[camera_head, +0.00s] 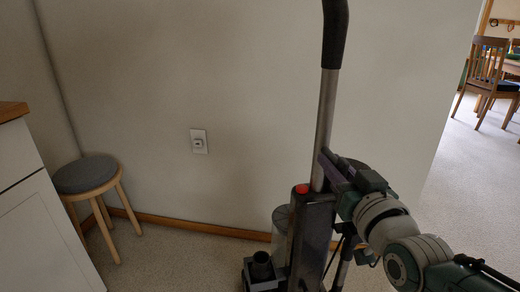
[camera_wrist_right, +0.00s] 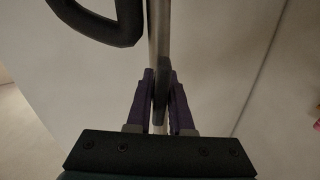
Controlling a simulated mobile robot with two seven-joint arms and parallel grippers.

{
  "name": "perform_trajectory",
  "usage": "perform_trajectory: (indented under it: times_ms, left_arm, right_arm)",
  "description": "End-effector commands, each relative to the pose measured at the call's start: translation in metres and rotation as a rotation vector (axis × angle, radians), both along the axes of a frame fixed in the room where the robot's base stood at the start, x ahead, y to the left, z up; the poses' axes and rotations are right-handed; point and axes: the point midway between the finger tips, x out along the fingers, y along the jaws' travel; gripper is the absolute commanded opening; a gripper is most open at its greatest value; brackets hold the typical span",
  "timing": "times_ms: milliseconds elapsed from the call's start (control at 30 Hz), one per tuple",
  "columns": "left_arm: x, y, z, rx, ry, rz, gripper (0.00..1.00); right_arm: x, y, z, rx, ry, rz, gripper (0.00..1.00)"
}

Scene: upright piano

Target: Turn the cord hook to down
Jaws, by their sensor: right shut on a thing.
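An upright vacuum cleaner (camera_head: 311,230) stands before the wall, with a metal tube (camera_head: 327,110) rising to a black handle (camera_head: 335,35). My right gripper (camera_head: 323,160) reaches the tube from the right, just above the body. In the right wrist view its purple fingers (camera_wrist_right: 161,98) are shut on the cord hook (camera_wrist_right: 161,75), a narrow dark piece lying along the tube (camera_wrist_right: 159,25). In the head view the hook is hidden by the gripper. My left gripper is not in view.
A round grey-topped stool (camera_head: 85,174) and a white cabinet (camera_head: 45,235) stand at the left. A wall outlet (camera_head: 198,141) is behind. The floor opens at the right towards a dining chair (camera_head: 486,70). The black handle loop (camera_wrist_right: 125,25) hangs close in the wrist view.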

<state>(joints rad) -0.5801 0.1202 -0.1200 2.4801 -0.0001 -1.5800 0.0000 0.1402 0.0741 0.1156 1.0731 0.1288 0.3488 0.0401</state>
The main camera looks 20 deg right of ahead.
Motion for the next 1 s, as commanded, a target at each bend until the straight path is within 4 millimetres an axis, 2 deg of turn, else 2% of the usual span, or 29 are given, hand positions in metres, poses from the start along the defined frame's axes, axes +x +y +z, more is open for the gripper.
perform_trajectory:
  times_ms: [300,800,833,1000]
  left_arm:
    - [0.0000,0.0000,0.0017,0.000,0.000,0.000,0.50]
    - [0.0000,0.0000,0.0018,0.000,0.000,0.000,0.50]
    - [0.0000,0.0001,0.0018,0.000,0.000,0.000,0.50]
    - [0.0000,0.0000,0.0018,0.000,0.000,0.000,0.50]
  right_arm:
    - [0.0003,-0.0007,0.0016,-0.103,0.013,0.000,0.00]
    - [0.0004,-0.0009,0.0018,-0.120,0.015,0.000,0.00]
    - [0.0004,-0.0009,0.0018,-0.120,0.015,0.000,0.22]
    - [0.0003,-0.0009,0.0012,-0.119,0.016,0.000,0.41]
